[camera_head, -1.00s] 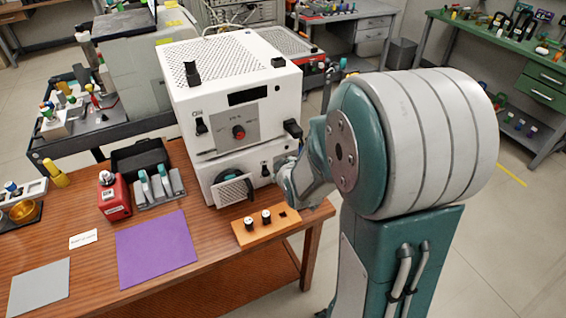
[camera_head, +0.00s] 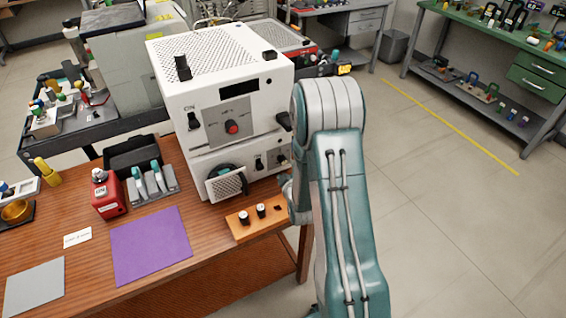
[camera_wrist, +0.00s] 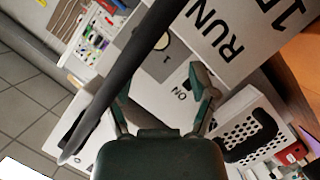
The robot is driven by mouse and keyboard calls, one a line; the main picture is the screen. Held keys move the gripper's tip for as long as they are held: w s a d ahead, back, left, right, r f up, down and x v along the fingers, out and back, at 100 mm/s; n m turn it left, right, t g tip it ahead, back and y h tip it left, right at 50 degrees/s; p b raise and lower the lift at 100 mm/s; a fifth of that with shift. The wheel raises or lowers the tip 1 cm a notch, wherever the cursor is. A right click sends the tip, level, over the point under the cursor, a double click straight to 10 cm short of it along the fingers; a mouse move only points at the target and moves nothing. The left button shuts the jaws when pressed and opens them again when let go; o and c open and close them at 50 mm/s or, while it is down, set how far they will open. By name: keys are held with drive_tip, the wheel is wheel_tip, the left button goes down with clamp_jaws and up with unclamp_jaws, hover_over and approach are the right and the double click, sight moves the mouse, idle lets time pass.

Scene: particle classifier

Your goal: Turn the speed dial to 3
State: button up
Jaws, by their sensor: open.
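A white machine (camera_head: 185,110) stands on the wooden table. Its upper front has a grey panel with a red knob (camera_head: 231,127) and small marks around it, too small to read. A label "ON" (camera_wrist: 180,92) and large "RUN" lettering (camera_wrist: 222,35) show upside down or tilted in the wrist view. A grey round part with a "1" (camera_wrist: 166,58) beside it shows behind a dark bar there; I cannot tell if it is the speed dial. My gripper (camera_wrist: 160,85) is open and empty, its fingers apart in front of the machine's white face. In the head view my arm mostly hides it.
A perforated hatch (camera_head: 227,187) juts from the machine's lower front. A red box (camera_head: 108,195) and purple mat (camera_head: 150,246) lie left.

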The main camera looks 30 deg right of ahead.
sight(283, 162)
drive_tip(key=x, duration=0.6)
drive_tip(key=shift+s, duration=0.1)
clamp_jaws()
